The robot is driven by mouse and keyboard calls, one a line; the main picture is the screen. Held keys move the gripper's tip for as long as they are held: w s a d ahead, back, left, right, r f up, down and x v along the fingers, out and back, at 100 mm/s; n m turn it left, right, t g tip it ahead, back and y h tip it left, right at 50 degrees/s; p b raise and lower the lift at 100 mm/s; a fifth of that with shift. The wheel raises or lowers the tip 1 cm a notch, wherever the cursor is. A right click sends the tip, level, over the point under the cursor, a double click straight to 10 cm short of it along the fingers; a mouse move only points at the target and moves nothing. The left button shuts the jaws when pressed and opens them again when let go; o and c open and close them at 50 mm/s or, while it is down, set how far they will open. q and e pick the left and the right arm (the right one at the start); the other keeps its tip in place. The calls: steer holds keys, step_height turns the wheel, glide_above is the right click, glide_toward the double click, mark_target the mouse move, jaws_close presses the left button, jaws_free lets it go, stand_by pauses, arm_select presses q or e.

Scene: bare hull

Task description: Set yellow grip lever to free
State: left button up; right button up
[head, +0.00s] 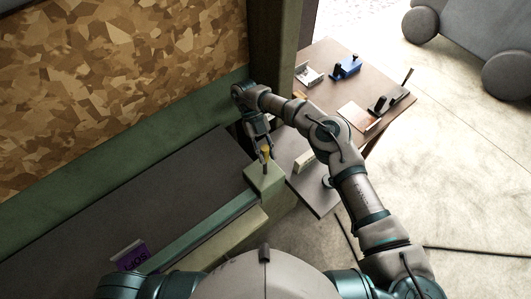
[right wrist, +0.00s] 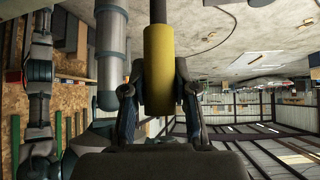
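The yellow grip lever (head: 265,152) stands on a pale green block (head: 264,178) at the end of the long bench in the head view. In the right wrist view its yellow sleeve (right wrist: 158,65) sits on a dark rod, lengthwise between the fingers. My right gripper (head: 262,147) reaches down to it from above; in the right wrist view the gripper (right wrist: 159,85) has one finger on each side, close against the sleeve with no clear gap. My left gripper is outside the frames. No marking for the free position is readable.
A brown table (head: 333,65) with a blue tool (head: 346,67) and small fixtures stands beyond my right arm. A purple-and-white sign (head: 131,257) is at lower left. A patterned tan panel (head: 110,80) rises behind the dark bench top (head: 130,205). Open floor (head: 455,150) lies right.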

steer(key=o, duration=0.4)
steer(key=shift+w, duration=0.2)
steer(key=shift+w+a+f, duration=0.1)
steer(key=shift+w+f, duration=0.05)
steer(key=shift+w, duration=0.05)
step_height(320, 180, up, 10)
steer(key=shift+w+a+f, duration=0.1)
stand_by(0.5)
